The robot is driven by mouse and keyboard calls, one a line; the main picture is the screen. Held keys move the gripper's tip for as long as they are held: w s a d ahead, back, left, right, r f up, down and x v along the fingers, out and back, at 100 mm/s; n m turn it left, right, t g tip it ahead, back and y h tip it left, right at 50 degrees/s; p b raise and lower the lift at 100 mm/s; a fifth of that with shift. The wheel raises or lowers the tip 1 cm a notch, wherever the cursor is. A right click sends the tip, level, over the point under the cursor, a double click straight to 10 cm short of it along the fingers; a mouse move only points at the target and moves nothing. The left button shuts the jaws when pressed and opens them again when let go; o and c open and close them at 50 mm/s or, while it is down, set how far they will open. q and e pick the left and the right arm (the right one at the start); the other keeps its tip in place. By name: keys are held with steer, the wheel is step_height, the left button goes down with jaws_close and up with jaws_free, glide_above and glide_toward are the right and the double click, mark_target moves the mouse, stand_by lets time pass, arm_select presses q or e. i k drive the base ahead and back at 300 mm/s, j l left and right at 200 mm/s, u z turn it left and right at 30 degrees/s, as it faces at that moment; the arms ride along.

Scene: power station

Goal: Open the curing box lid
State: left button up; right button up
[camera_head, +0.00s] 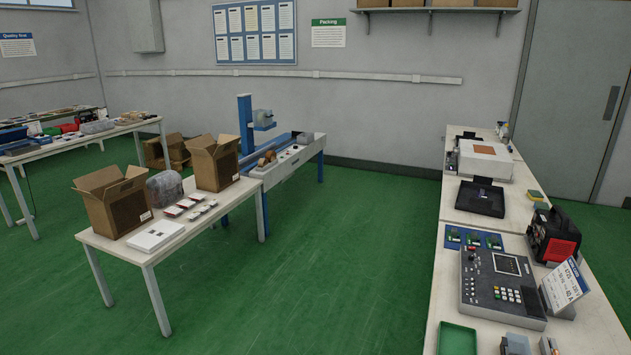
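A white box with an orange-brown panel on its top (485,159) sits on the far part of the long bench at the right. It looks like the curing box, and its lid appears closed, though it is small and far off. A handle or hinge cannot be made out. Neither of my grippers is in view.
The right bench (455,227) also holds a black tray-like device (480,197), a grey control panel (501,282), a black and red unit (553,236) and a green tray (457,339). A packing table (140,256) with open cartons stands left. Green floor between them is clear.

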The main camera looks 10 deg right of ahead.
mark_target(479, 158)
steer(key=i, duration=2.8)
steer(key=i+z, duration=0.15)
steer(key=i, duration=0.4)
steer(key=i+j+z, duration=0.1)
steer(key=i, duration=0.45)
steer(key=i+j+z, duration=0.15)
steer(key=i, duration=0.35)
steer(key=i+j+z, duration=0.15)
steer(key=i+z, duration=0.35)
steer(key=i+j+z, duration=0.2)
steer(key=z, duration=0.25)
steer(key=i+j+z, duration=0.25)
steer(key=j+z, duration=0.25)
steer(key=i+j+z, duration=0.2)
steer(key=j+z, duration=0.3)
steer(key=i+j+z, duration=0.1)
steer(key=j+z, duration=0.25)
steer(key=j, duration=0.35)
steer(key=j+z, duration=0.35)
steer(key=j, duration=0.35)
